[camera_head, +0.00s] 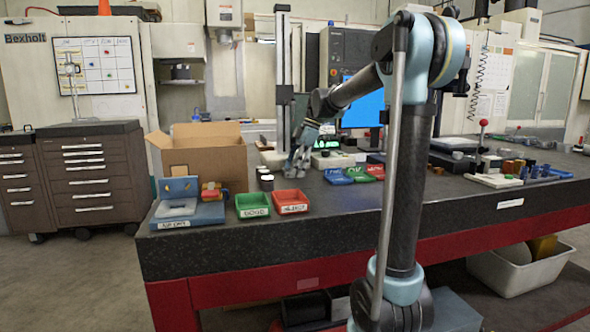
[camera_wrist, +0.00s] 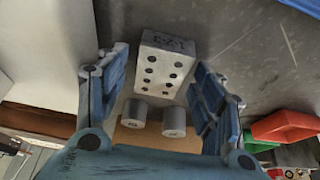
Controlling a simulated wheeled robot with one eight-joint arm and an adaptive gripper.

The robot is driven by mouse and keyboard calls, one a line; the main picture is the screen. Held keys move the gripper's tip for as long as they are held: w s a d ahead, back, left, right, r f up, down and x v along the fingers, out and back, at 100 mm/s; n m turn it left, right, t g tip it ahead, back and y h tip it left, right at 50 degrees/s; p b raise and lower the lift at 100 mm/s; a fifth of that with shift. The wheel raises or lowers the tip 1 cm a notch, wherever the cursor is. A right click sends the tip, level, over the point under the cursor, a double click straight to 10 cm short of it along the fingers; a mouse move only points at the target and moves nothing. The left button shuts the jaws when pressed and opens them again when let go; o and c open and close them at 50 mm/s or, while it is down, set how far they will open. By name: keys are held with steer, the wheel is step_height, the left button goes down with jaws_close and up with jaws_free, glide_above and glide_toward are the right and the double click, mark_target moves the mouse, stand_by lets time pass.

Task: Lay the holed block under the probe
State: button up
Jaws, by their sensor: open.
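The holed block (camera_wrist: 166,62) is a pale grey block with rows of dark round holes and markings on its far end face. In the wrist view it lies on the dark worktop between the fingertips of my gripper (camera_wrist: 160,62). The fingers are open, with a visible gap on each side of the block. In the head view my gripper (camera_head: 299,160) points down low over the bench, and I cannot make out the block there. A tall upright stand (camera_head: 283,80) rises from the bench just behind my gripper; its probe tip is not clear.
Two grey cylinders, left (camera_wrist: 134,112) and right (camera_wrist: 174,120), stand close to the block. A green bin (camera_head: 252,211) and a red bin (camera_head: 290,208) sit at the front edge. A cardboard box (camera_head: 205,155) stands left. More bins and tools lie right.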

steer(key=v, duration=1.2)
